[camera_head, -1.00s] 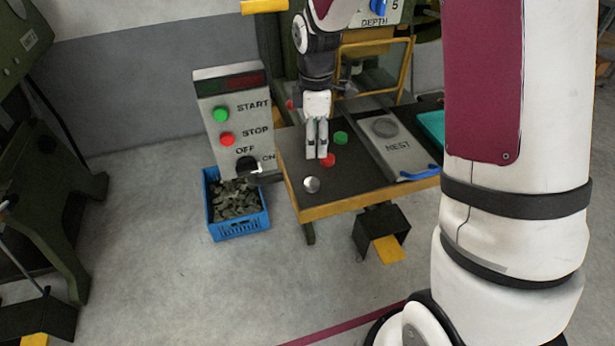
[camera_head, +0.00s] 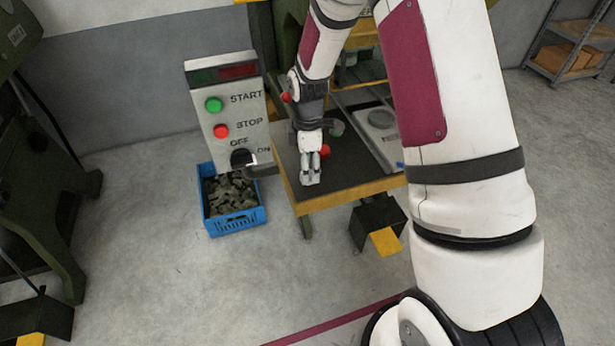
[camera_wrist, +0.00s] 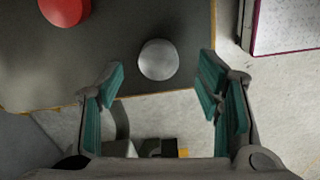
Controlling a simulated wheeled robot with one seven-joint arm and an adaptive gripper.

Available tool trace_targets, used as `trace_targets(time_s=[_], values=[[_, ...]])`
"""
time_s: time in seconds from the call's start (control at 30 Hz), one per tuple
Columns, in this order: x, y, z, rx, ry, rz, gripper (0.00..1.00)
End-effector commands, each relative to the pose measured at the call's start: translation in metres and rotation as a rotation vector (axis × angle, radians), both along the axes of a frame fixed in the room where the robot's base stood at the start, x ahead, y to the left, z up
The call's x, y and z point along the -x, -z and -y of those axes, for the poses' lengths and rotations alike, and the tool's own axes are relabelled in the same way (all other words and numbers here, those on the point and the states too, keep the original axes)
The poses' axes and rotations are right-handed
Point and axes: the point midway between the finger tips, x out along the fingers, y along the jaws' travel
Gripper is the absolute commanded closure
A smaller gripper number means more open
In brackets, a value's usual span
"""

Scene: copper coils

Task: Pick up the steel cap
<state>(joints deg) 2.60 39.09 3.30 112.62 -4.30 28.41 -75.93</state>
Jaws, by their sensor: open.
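The steel cap (camera_wrist: 158,60) is a round silver-grey disc. It lies on the dark table top (camera_wrist: 130,25) near the table's edge. In the wrist view it sits ahead of my gripper (camera_wrist: 162,84), between the lines of the two teal-padded fingers, which are spread apart with nothing held. In the head view my gripper (camera_head: 310,181) points down over the front left part of the table, and the cap is hidden there. I cannot tell the exact height of the fingertips above the table.
A red cap (camera_head: 325,150) lies on the table just behind my gripper; it also shows in the wrist view (camera_wrist: 65,8). A control panel (camera_head: 221,115) stands left, above a blue crate (camera_head: 238,225) of metal pieces. The nest fixture (camera_head: 372,138) is to the right.

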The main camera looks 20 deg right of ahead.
Motion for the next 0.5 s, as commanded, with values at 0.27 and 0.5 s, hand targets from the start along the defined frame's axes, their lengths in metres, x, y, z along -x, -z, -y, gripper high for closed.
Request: trace_targets(time_s=[0.27,0.5], values=[[-0.001,0.029,0.000,0.001,0.001,0.000,0.41],[-0.002,0.029,0.000,0.000,0.001,0.001,0.45]])
